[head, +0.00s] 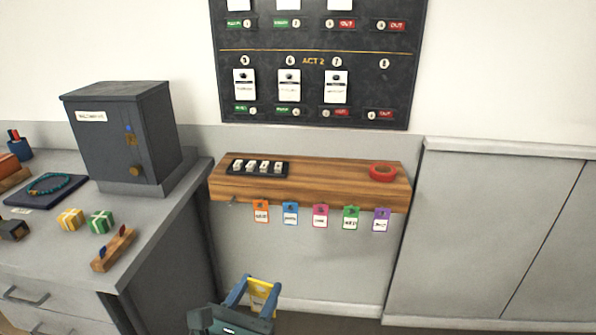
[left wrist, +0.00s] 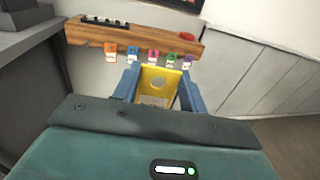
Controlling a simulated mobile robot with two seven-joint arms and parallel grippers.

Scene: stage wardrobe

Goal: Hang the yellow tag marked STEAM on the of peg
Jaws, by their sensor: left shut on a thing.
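My left gripper (head: 258,290) is shut on the yellow tag (head: 262,287), low in the head view, below and in front of the wooden shelf (head: 330,189). In the left wrist view the yellow tag (left wrist: 160,75) stands upright between the blue fingers, its hole facing the camera; its lettering is too small to read. A bare peg (head: 231,201) shows at the left end of the shelf's front edge, left of the hanging tags. The tag is apart from the shelf and pegs. My right gripper is not in view.
Orange (head: 261,212), blue (head: 290,213), pink (head: 320,216), green (head: 351,217) and purple (head: 381,219) tags hang along the shelf front. A black tray (head: 233,173) and red ring (head: 383,172) lie on top. A grey counter (head: 170,215) stands left, cabinets (head: 480,230) right.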

